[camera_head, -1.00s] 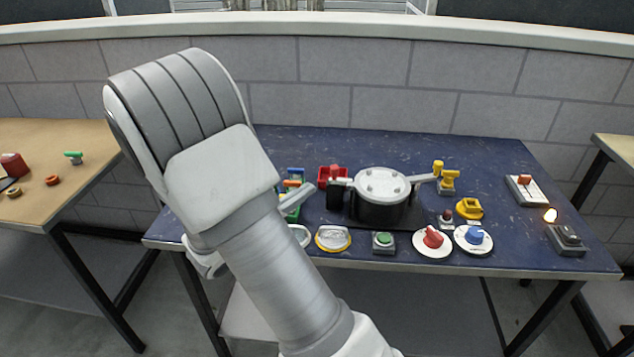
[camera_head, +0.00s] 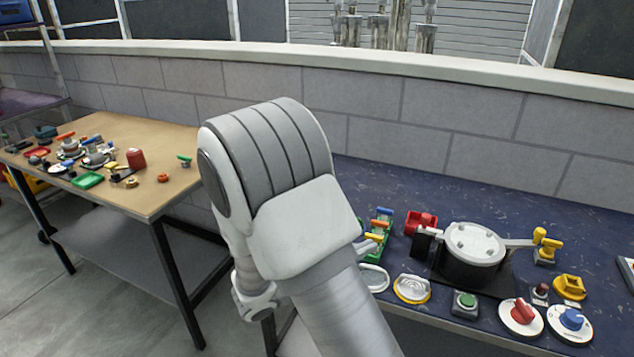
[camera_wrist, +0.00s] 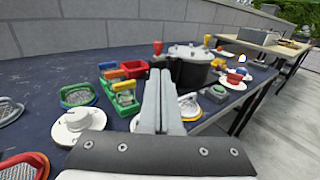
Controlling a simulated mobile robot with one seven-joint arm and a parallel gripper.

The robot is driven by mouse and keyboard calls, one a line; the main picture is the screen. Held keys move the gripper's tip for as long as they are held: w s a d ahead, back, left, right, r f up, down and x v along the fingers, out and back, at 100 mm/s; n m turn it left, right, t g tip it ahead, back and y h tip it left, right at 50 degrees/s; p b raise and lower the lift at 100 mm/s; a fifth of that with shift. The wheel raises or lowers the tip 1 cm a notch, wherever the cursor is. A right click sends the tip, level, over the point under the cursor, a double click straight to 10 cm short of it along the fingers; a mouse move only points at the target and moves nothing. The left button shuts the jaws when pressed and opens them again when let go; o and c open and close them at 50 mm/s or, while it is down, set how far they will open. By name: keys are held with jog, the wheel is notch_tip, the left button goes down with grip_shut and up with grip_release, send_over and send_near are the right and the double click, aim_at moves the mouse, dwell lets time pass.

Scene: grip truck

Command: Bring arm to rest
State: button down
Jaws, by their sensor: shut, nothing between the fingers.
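My gripper (camera_wrist: 161,98) shows in the wrist view with its two fingers pressed together and nothing between them. It is held above the front of the blue table (camera_wrist: 40,78), apart from the objects there. In the head view my arm's large grey joint fills the middle. The blue table (camera_head: 500,190) lies to the right of the arm in that view.
On the blue table are a grey-lidded black pot (camera_head: 474,246), a red bin (camera_head: 421,222), a green button box (camera_head: 465,305), a red knob (camera_head: 522,312) and a blue knob (camera_head: 570,322). A wooden table (camera_head: 130,135) with several small parts stands left. Open floor (camera_head: 110,290) lies in front of it.

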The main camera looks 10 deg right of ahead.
jog(key=s+d+r+m+g+y, duration=0.3)
jog(key=s+d+m+g+y, duration=0.2)
jog(key=s+m+g, duration=0.35)
jog(key=s+a+r+m+t+y, duration=0.3)
jog(key=s+a+m+y, duration=0.2)
jog(key=s+m+y, duration=0.35)
jog(key=a+r+m+t+y+p, duration=0.1)
jog(key=a+r+m+t+p, duration=0.1)
jog(key=r+p, duration=0.5)
jog(key=s+a+r+m+t+y+p, duration=0.1)
jog(key=a+r+m+t+y+p, duration=0.1)
jog(key=r+p, duration=0.5)
notch_tip(320, 180, up, 5)
jog(key=shift+s+a+r+m+t, duration=0.1)
jog(key=shift+s+a+m+t, duration=0.2)
jog(key=shift+a+m+t, duration=0.2)
jog(key=shift+d+y, duration=0.25)
